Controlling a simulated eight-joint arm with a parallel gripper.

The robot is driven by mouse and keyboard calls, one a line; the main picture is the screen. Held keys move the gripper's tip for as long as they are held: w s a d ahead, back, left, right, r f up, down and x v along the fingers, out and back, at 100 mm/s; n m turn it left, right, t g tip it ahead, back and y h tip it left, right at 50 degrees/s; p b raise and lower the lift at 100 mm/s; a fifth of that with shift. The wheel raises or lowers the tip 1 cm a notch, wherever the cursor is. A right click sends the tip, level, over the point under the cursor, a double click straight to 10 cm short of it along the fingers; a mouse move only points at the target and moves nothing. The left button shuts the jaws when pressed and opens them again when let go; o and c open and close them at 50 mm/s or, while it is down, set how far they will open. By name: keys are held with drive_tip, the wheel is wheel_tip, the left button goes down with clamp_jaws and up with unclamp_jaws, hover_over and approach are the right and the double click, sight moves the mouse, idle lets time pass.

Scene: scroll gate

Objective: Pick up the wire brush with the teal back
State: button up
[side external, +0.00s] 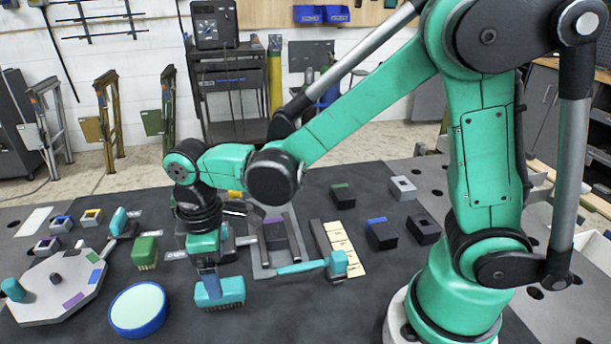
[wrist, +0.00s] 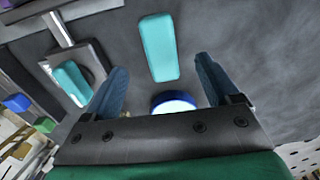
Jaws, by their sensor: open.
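The wire brush with the teal back (side external: 222,292) lies on the dark table near the front in the side view, bristles down. In the wrist view its teal back (wrist: 158,45) shows as a long block, its near end in line with the gap between the fingers. My gripper (side external: 208,284) is open and points down at the brush, with the fingers overlapping its back in the side view. In the wrist view my gripper (wrist: 160,66) has its two blue fingers apart, one to each side. Contact with the brush cannot be told.
A blue-rimmed round pad (side external: 138,309) lies left of the brush. A green-backed brush (side external: 145,252) stands behind it. A grey plate with coloured tabs (side external: 52,290) is at far left. A teal-handled slide (side external: 337,264) lies right. The front table right of the brush is clear.

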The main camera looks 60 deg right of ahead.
drive_tip(key=shift+f, duration=2.9)
clamp_jaws()
drive_tip(key=shift+r, duration=0.1)
wheel_tip(320, 180, up, 20)
